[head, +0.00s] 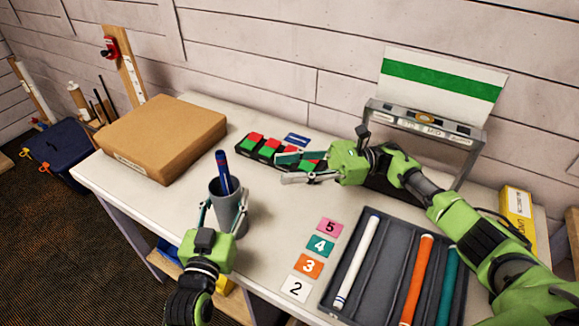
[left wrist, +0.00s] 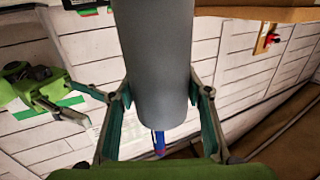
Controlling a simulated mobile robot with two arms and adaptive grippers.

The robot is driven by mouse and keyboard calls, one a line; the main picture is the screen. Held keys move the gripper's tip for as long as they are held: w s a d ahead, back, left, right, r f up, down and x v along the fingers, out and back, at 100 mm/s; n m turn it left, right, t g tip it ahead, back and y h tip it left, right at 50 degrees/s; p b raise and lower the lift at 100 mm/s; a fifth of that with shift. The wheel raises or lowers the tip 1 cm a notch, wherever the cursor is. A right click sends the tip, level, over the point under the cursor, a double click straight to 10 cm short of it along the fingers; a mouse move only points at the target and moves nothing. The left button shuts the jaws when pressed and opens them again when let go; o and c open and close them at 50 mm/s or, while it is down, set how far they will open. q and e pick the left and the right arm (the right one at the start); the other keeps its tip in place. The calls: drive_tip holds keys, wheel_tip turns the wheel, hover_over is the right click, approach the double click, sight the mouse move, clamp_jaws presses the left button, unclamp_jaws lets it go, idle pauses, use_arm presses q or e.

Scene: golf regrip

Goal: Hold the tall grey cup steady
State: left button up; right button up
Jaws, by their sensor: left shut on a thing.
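The tall grey cup (head: 232,209) stands upright on the white table near its front left edge. A dark blue stick with a red band (head: 224,172) leans in it and pokes out of its top. My left gripper (head: 225,206) is shut on the cup, one finger on each side. In the left wrist view the cup (left wrist: 155,65) fills the space between the two fingers. My right gripper (head: 297,167) is open and empty, above the table by the red and green blocks. It also shows at the left of the left wrist view (left wrist: 94,108).
A cardboard box (head: 165,130) lies behind the cup to the left. Red and green blocks (head: 268,148) sit in a dark holder at the back. Numbered cards (head: 320,246) lie beside a dark tray (head: 385,262) with white, orange and teal grips. A yellow box (head: 517,215) stands far right.

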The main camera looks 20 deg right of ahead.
idle(0.3)
use_arm(q)
drive_tip(key=o, duration=1.2)
drive_tip(key=shift+s, duration=0.1)
